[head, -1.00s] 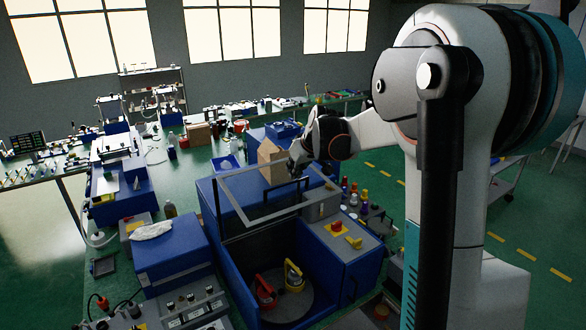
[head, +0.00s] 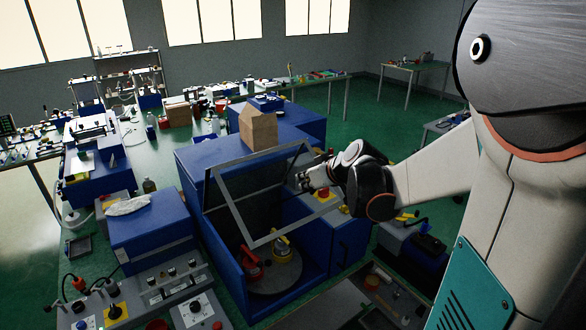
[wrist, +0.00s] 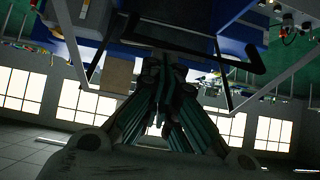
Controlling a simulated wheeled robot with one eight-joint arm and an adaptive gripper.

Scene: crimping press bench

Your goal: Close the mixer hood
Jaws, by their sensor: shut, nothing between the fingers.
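The mixer (head: 310,262) is a blue box with an open front. Its hood (head: 228,203), a grey frame with a dark pane, stands tilted, partly open over the chamber. Inside, a red-handled item (head: 250,265) and a yellow-handled item (head: 283,247) stand on a round plate (head: 275,277). My gripper (head: 304,182) is at the hood's right side, fingers pointing left; I cannot tell whether it touches the frame. In the wrist view the shut, empty fingers (wrist: 160,125) appear near the hood's black handle (wrist: 195,52).
A cardboard box (head: 258,130) sits on the blue housing behind the hood. A red button on a yellow base (head: 324,194) is on the mixer's right top. A blue unit with a white cloth (head: 127,206) stands at the left. A control panel (head: 170,292) lies in front of it.

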